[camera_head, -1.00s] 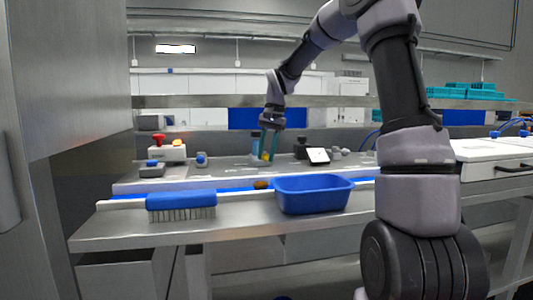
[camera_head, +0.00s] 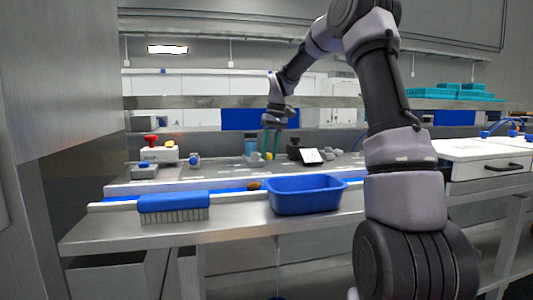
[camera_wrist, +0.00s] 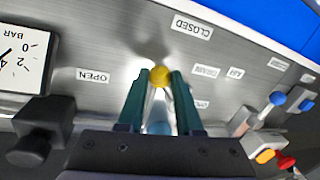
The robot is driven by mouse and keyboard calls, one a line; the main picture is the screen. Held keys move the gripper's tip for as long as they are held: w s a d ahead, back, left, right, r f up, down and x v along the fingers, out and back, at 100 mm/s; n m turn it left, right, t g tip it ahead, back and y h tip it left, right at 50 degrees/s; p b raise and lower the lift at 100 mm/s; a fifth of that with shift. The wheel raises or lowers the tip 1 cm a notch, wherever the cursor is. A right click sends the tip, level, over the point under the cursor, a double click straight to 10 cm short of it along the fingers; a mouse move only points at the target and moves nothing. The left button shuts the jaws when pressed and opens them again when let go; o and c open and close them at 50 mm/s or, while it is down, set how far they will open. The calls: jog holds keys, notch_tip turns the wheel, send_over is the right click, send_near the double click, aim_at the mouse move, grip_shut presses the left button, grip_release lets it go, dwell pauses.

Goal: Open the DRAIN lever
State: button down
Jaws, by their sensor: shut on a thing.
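A lever with a yellow knob (camera_wrist: 159,76) stands on the steel panel, near small upside-down labels, one of which seems to read DRAIN. My gripper (camera_wrist: 160,82) has its two teal fingers on either side of the knob and is shut on it. The OPEN label (camera_wrist: 93,76) lies left of the knob in the wrist view, and the CLOSED label (camera_wrist: 191,27) lies above and to the right. In the head view my gripper (camera_head: 270,154) reaches down to the yellow knob (camera_head: 269,156), right of a blue cylinder (camera_head: 251,147).
A pressure gauge (camera_wrist: 22,58) and a black knob (camera_wrist: 44,137) stand left in the wrist view. A blue-tipped lever (camera_wrist: 276,99) and a red-and-yellow control (camera_wrist: 264,155) are at right. A blue bin (camera_head: 306,195) and a blue brush (camera_head: 174,205) sit in front of the panel.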

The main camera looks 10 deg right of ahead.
jog(key=w+n, duration=0.1)
jog(key=n, duration=0.1)
jog(key=w+d+n, duration=0.1)
jog(key=n, duration=0.1)
jog(key=shift+n+g, duration=0.3)
jog(key=shift+g, duration=0.1)
jog(key=shift+w+d+n+g+h, duration=0.15)
jog(key=shift+w+n, duration=0.15)
jog(key=shift+n, duration=0.4)
jog(key=shift+w+a+n+g+h, duration=0.1)
jog(key=shift+w+n+h, duration=0.2)
jog(key=shift+n, duration=0.4)
jog(key=shift+w+d+n+g+h, duration=0.1)
jog(key=shift+w+n, duration=0.25)
jog(key=shift+n, duration=0.35)
jog(key=c, duration=0.6)
grip_release()
jog(key=r, duration=0.3)
jog(key=w+r, duration=0.1)
jog(key=r, duration=0.3)
jog(key=d+r, duration=0.1)
jog(key=r, duration=0.2)
jog(key=shift+w+r, duration=0.35)
jog(key=shift+w, duration=0.05)
